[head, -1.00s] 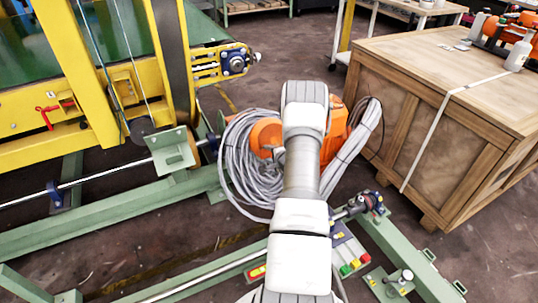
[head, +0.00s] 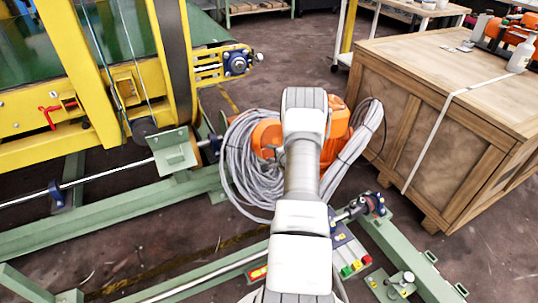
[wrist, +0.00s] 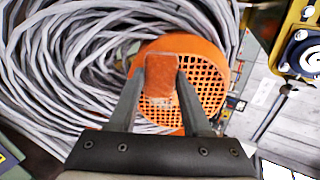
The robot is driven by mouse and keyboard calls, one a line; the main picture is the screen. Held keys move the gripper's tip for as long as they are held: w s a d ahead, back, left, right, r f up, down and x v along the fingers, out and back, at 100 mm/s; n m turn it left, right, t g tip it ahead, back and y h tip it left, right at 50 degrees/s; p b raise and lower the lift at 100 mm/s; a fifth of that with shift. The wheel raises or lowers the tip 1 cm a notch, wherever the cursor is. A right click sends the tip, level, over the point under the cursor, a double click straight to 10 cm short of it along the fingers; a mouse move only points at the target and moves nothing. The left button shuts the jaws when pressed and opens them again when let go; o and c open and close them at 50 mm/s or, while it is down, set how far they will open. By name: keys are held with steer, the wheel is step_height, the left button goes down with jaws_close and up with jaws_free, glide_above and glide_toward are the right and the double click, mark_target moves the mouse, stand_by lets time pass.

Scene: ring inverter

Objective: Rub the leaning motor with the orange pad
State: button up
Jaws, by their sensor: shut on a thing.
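The orange motor (head: 268,134) sits behind my arm in the head view, partly hidden by it and by grey cable. In the wrist view its round orange grille cover (wrist: 208,78) faces me. My gripper (wrist: 160,85) is shut on a small worn orange-red pad (wrist: 161,76), held between the fingertips. My gripper and the pad are hidden by my own arm in the head view.
Grey coiled cable (head: 245,165) lies around the motor's left side and fills the wrist view's left (wrist: 60,60). A wooden crate (head: 435,130) stands at right. Green frame beams (head: 110,210) and a yellow machine (head: 60,120) are at left. A small button box (head: 350,255) sits below right.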

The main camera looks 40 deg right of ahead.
steer(key=shift+s+d, duration=0.95)
steer(key=shift+d, duration=2.15)
steer(key=shift+w+a, duration=0.4)
steer(key=shift+a, duration=0.85)
steer(key=shift+w+a, duration=0.45)
steer(key=shift+a, duration=0.75)
steer(key=shift+w+a, duration=0.4)
steer(key=shift+a, duration=0.85)
steer(key=shift+p+v, duration=1.05)
steer(key=shift+v, duration=1.3)
steer(key=shift+s+r, duration=0.3)
steer(key=shift+s, duration=0.4)
steer(key=shift+p+v, duration=0.7)
steer(key=shift+v, duration=0.8)
